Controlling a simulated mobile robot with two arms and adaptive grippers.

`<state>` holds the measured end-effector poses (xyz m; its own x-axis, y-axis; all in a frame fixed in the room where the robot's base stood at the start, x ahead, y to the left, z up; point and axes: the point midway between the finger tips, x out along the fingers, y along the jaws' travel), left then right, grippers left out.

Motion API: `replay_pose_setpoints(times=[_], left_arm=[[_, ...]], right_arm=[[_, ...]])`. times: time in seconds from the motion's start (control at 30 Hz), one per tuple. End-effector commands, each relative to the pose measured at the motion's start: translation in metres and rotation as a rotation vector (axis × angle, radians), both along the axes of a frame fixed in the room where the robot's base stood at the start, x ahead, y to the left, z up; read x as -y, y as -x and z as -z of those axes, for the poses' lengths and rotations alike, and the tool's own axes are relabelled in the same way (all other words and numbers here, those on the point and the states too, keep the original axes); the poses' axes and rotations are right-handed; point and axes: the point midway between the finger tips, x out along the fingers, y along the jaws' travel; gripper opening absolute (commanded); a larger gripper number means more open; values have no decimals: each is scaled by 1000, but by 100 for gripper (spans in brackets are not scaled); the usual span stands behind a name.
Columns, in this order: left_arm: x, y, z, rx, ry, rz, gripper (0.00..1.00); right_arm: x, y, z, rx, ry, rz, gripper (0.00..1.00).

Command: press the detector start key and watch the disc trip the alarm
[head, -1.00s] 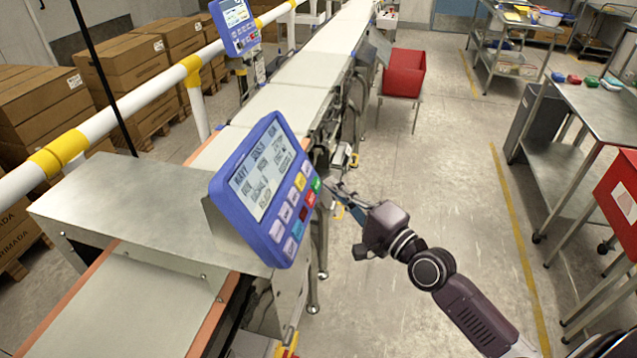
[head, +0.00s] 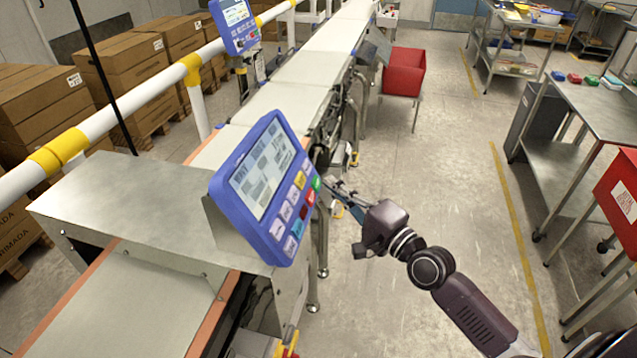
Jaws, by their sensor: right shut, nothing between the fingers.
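A blue control panel (head: 226,196) stands tilted over the near end of the checkweigher line. Its lit screen (head: 262,172) is above rows of coloured keys, with a green key (head: 317,183) at the right edge and a red key (head: 310,198) beside it. My right gripper (head: 330,183) is shut and empty. Its fingertips are just right of the green key; I cannot tell whether they touch it. The pale belt (head: 300,70) runs away to the back. I see no disc on it. My left gripper is out of view.
A second blue panel (head: 236,27) stands farther up the line. A red bin (head: 403,72) is right of the belt. A white and yellow rail (head: 130,108) and cardboard boxes (head: 120,62) are at left.

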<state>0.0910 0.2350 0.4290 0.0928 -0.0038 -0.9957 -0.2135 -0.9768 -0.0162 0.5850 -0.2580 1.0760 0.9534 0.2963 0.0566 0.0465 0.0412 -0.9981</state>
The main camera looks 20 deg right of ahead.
Motion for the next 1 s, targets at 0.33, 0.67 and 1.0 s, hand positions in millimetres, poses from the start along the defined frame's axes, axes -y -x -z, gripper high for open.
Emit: replay_pose_setpoints(times=[0.33,0.67,1.0], left_arm=[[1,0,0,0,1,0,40],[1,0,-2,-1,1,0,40],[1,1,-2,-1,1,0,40]], right_arm=[[0,0,0,0,0,0,0],[-7,-5,4,-1,0,0,0],[-7,-5,4,0,0,0,0]])
